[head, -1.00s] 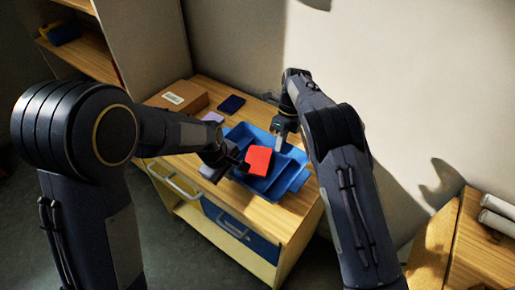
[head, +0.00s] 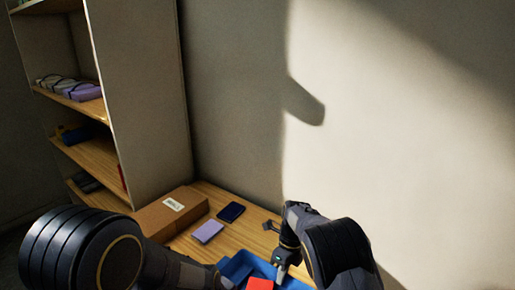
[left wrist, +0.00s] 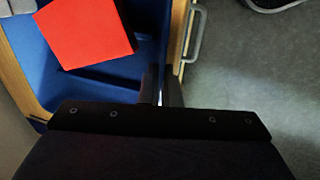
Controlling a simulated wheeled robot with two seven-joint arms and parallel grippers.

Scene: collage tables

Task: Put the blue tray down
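The blue tray (head: 238,266) shows at the bottom edge of the head view, over the wooden table top, and is cut off there. It fills the upper left of the left wrist view (left wrist: 75,83). A red block (head: 259,284) lies in it and also shows in the left wrist view (left wrist: 88,30). My right gripper (head: 281,271) is at the tray's far rim and looks shut on it. My left gripper (left wrist: 161,88) has its fingers close together at the tray's near wall, seemingly shut on it. Whether the tray touches the table is hidden.
A cardboard box (head: 170,213), a lilac item (head: 208,231) and a dark blue item (head: 231,212) lie on the table (head: 257,218) behind the tray. A shelf unit (head: 140,110) stands at the left. A drawer handle (left wrist: 195,33) is beside the tray in the left wrist view.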

